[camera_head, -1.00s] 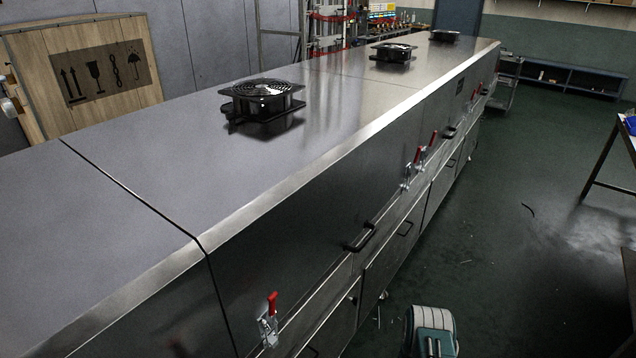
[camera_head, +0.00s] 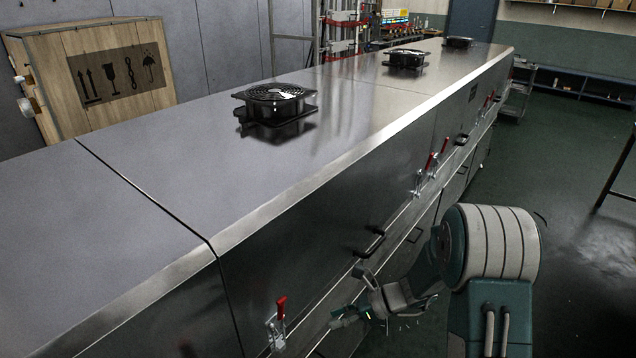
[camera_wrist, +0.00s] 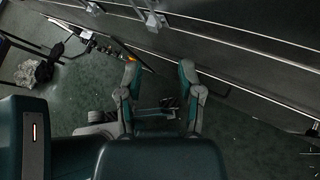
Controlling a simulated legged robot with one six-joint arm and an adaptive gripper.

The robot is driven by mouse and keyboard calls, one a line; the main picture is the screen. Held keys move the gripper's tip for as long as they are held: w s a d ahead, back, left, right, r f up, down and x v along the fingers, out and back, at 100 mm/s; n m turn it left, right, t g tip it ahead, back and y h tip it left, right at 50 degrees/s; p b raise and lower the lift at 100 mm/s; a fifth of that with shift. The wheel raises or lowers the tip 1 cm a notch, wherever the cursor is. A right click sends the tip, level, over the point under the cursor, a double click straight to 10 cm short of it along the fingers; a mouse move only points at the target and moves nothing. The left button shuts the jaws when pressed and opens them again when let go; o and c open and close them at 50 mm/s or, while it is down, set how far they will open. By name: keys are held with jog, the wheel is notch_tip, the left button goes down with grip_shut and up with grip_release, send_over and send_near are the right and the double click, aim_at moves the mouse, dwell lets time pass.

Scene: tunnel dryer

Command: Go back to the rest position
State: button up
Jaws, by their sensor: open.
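My gripper (camera_head: 350,297) shows low in the head view, beside the front of the steel tunnel dryer (camera_head: 330,190). Its two fingers are spread and nothing is between them. In the wrist view my gripper (camera_wrist: 158,68) is also open and empty, with dark green floor beyond the fingers. My arm's pale, ribbed joint stands to the right of the gripper in the head view. Whether the fingers touch the dryer front cannot be told, but they overlap it in the picture.
The dryer front carries black handles (camera_head: 370,246) and red-handled clamps (camera_head: 279,312) near the gripper. Several black fans (camera_head: 275,106) sit on top. A wooden crate (camera_head: 105,80) stands behind at left. Open green floor (camera_head: 570,190) lies to the right.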

jog(key=s+d+r+n+t+h, duration=0.2)
jog(key=s+d+r+n+h, duration=0.1)
jog(key=s+r+n, duration=0.4)
jog(key=s+d+r+n+t+h, duration=0.2)
jog(key=s+d+r+n+h, duration=0.2)
jog(key=s+r+n, duration=0.3)
jog(key=s+d+r+n+t+h, duration=0.2)
jog(key=s+d+r+n+h, duration=0.1)
jog(key=s+r+n+h, duration=0.2)
notch_tip(320, 180, up, 5)
jog(key=s+n, duration=0.2)
jog(key=shift+s+d+n+h, duration=0.3)
jog(key=shift+s+d, duration=0.1)
jog(key=shift+w+a+f, duration=0.1)
jog(key=shift+f, duration=0.05)
